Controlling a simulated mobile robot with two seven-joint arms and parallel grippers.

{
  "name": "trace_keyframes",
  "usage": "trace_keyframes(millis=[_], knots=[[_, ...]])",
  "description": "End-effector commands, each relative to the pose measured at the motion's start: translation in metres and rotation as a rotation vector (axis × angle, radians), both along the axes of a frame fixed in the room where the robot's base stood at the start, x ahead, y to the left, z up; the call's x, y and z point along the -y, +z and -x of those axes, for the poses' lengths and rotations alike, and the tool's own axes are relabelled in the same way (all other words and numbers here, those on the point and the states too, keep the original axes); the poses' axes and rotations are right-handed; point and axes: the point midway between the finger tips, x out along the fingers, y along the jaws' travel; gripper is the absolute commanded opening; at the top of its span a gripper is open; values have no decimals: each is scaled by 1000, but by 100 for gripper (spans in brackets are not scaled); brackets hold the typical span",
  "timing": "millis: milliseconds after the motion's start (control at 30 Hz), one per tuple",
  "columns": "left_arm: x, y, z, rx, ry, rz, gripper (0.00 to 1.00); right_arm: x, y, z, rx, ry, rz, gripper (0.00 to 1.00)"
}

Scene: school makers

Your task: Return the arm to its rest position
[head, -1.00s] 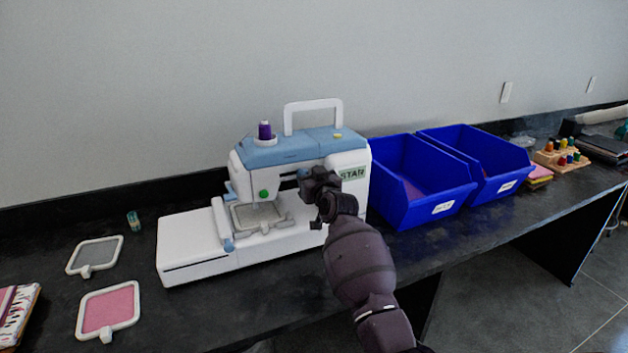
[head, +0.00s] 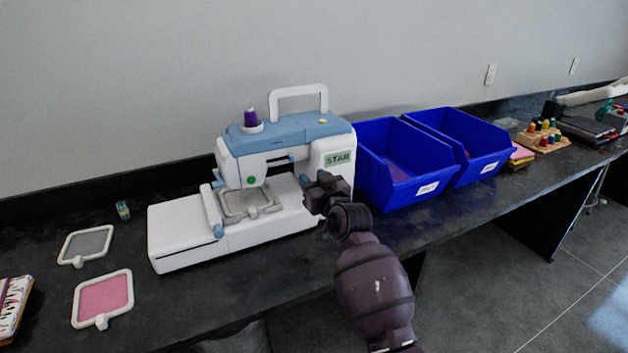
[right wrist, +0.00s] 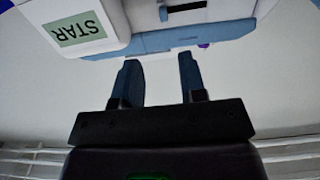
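My right arm reaches up from the bottom of the head view, with its dark right gripper (head: 312,190) in front of the right end of the white and blue sewing machine (head: 336,180). In the right wrist view the two fingers stand apart with nothing between them, so the gripper (right wrist: 160,68) is open and empty. The machine's "STAR" label (right wrist: 75,29) shows upside down there, beyond the fingers. I cannot tell the exact gap between gripper and machine. A hoop frame (head: 250,203) sits on the machine's bed under its head. My left gripper is not in view.
Two blue bins (head: 405,195) (head: 480,170) stand to the right of the machine on the dark counter (head: 250,290). A pink hoop (head: 103,298) and a grey hoop (head: 86,243) lie at left. A thread rack (head: 543,140) stands farther right. Open floor lies in front.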

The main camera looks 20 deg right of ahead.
Motion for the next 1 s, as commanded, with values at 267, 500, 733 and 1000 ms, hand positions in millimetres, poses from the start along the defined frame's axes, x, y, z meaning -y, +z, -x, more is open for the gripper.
trace_keyframes(millis=[267, 500, 733, 1000], knots=[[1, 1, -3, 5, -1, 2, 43, 0, 0, 0, -1, 0, 0, 38], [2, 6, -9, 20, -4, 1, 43, 0, 0, 0, 0, 0, -19, 38], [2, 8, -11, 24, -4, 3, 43, -10, 17, 15, 56, -9, -50, 38], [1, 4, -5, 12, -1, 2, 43, -10, -38, 65, -11, -13, -9, 38]])
